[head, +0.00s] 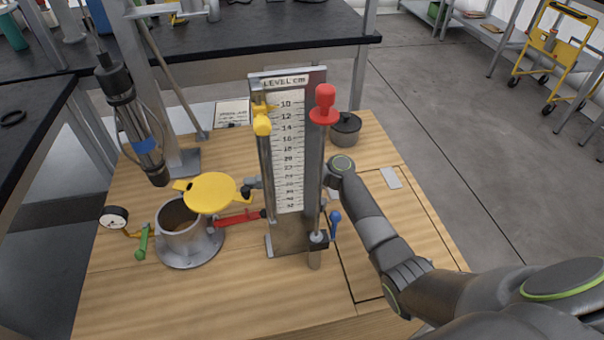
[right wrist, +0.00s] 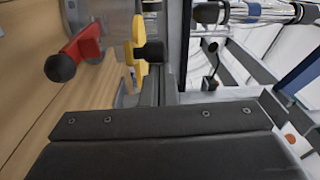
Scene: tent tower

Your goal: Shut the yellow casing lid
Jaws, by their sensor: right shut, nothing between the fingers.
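The yellow casing lid (head: 210,192) is a round disc with a tab at its left. It sits tilted over the right rear of the grey casing (head: 180,248), and part of the open mouth shows. A yellow arm with a black knob (head: 246,193) reaches right from the lid; the yellow part also shows in the right wrist view (right wrist: 130,45), with its knob (right wrist: 152,52). My right gripper (head: 253,182) is shut and empty, close to that knob; whether they touch I cannot tell. My right arm passes behind the gauge, which hides part of the gripper. My left gripper is not in view.
The level gauge (head: 290,150) stands upright right of the casing. A red lever (head: 238,219) lies between them. A green handle (head: 142,242) and dial (head: 115,217) are left of the casing. A dark cylinder with a blue band (head: 145,145) hangs behind it. The wooden top's front is clear.

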